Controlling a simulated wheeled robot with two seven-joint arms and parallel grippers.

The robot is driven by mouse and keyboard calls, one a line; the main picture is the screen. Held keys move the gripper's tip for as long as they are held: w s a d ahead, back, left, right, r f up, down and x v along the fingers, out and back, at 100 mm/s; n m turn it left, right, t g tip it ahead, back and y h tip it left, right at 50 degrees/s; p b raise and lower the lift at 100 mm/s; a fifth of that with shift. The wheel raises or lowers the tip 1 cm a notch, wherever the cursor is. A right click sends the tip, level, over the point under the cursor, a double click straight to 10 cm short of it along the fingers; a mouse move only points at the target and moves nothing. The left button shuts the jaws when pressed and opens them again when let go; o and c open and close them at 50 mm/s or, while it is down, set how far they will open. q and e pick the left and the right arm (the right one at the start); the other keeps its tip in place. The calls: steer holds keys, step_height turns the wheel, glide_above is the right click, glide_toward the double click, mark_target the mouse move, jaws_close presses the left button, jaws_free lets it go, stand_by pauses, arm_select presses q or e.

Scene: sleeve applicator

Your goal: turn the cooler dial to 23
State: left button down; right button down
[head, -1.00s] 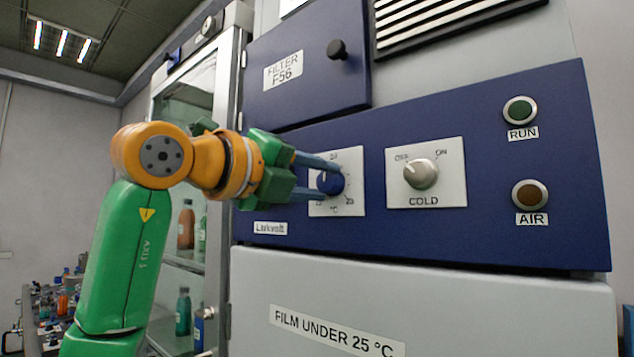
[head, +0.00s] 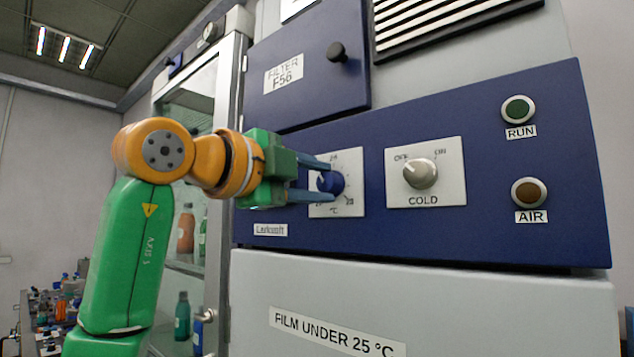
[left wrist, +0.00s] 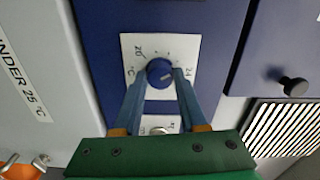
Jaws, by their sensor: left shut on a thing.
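The cooler dial (head: 331,183) is a round blue knob on a white plate (head: 350,164) on the blue panel. Its scale shows 24 at the top and 28 at the lower right in the head view; a number at the lower left is partly hidden by a finger. My left gripper (head: 326,180) is shut on the dial, one finger on each side. In the left wrist view the dial (left wrist: 160,72) sits between the fingertips (left wrist: 160,78). A pale mark shows on its face, roughly towards the 24 side; I cannot read its exact value. My right gripper is not in view.
The COLD switch (head: 420,173) is just right of the dial. The filter door (head: 305,75) with its black knob (head: 337,50) is above. RUN (head: 518,109) and AIR (head: 529,193) buttons are farther right. A glass-door cabinet (head: 180,285) with bottles stands left, behind my arm.

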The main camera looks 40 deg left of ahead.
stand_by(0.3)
arm_select(q)
steer(key=shift+c, duration=2.2)
jaws_free()
steer(key=s+b, duration=0.2)
steer(key=s, duration=0.5)
steer(key=shift+a, duration=0.35)
